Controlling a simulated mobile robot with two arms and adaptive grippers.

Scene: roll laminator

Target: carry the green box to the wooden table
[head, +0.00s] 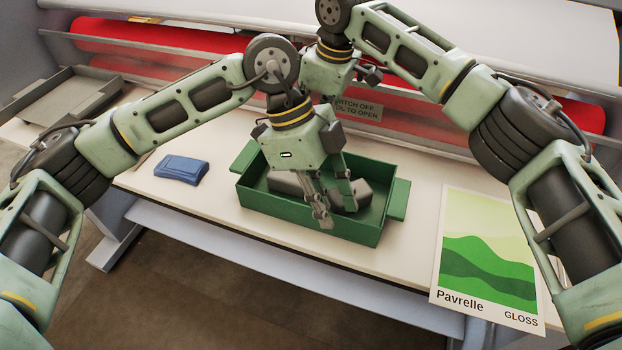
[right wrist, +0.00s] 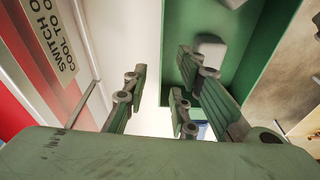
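The green box (head: 310,222) is an open tray with a handle at each end, standing on the pale bench in front of the laminator. Grey blocks (head: 285,183) lie in it. It also shows in the right wrist view (right wrist: 247,45). My left gripper (head: 335,210) points down over the middle of the box, its fingers apart; whether they touch anything is unclear. My right gripper is mostly hidden behind the left one in the head view. In the right wrist view the right gripper (right wrist: 165,95) has spread fingers with nothing between them, near the box's edge. I cannot identify the wooden table.
The laminator's red roller (head: 150,40) and a sign (head: 357,108) are behind the box. A blue folded item (head: 181,169) lies left, a Pavrelle sheet (head: 488,250) right. A grey tray (head: 70,98) is far left.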

